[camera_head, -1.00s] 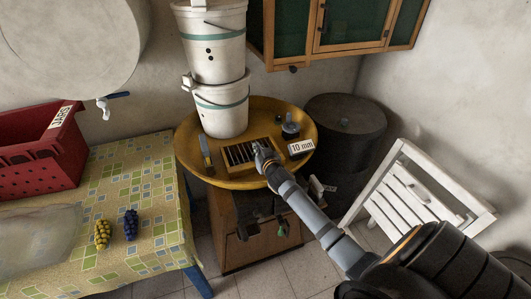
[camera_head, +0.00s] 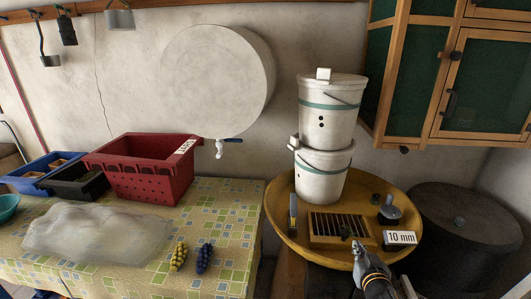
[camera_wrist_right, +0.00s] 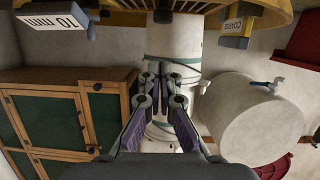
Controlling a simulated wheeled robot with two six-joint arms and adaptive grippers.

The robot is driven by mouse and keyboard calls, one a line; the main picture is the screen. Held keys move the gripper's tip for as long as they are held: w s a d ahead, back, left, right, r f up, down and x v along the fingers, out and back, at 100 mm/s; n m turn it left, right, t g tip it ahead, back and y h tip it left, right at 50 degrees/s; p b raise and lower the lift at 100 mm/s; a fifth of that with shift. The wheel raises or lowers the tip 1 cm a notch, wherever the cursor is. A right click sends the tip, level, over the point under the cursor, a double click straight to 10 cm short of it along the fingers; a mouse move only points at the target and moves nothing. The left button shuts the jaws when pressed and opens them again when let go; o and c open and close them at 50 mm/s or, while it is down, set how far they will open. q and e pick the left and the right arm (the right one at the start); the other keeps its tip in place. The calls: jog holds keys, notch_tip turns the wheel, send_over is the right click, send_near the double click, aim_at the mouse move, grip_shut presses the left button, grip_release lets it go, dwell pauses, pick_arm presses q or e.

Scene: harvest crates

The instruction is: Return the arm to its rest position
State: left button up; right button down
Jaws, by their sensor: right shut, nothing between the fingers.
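My right gripper (camera_head: 357,246) is shut and empty. In the head view it shows at the near right corner of the slotted wooden box (camera_head: 318,238), at the front of the round yellow tray (camera_head: 284,236). Its forearm runs down out of the bottom edge. In the right wrist view the gripper's fingers (camera_wrist_right: 161,78) are together with nothing between them, in front of the white buckets. I cannot tell its exact height above the tray. My left gripper is in neither view.
White stacked buckets (camera_head: 326,115), a "10 mm" label (camera_head: 399,238) and a dark knob-like item (camera_head: 390,212) stand on the tray. A dark barrel (camera_head: 475,225) is at right. The patterned table (camera_head: 225,205) holds a red crate (camera_head: 145,175) and two grape bunches (camera_head: 178,257).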

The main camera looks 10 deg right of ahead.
jog(key=s+a+f+n+g+y, duration=0.1)
jog(key=s+a+f+g, duration=0.25)
jog(key=s, duration=0.35)
jog(key=s+a+f+n+g+y, duration=0.1)
jog(key=s+a+f+n+g, duration=0.15)
jog(key=s+f+g, duration=0.4)
jog(key=s+a+f+g+y, duration=0.1)
jog(key=s+a+f, duration=0.25)
jog(key=s, duration=0.55)
jog(key=s+d+f+g, duration=0.1)
jog(key=s+f, duration=0.1)
jog(key=f, duration=1.1)
jog(key=s+d+f, duration=0.1)
jog(key=f, duration=1.3)
jog(key=s+d+f+g, duration=0.1)
jog(key=s+f, duration=1.2)
jog(key=s, duration=0.4)
jog(key=shift+s+f, duration=0.3)
jog(key=shift+s, duration=0.1)
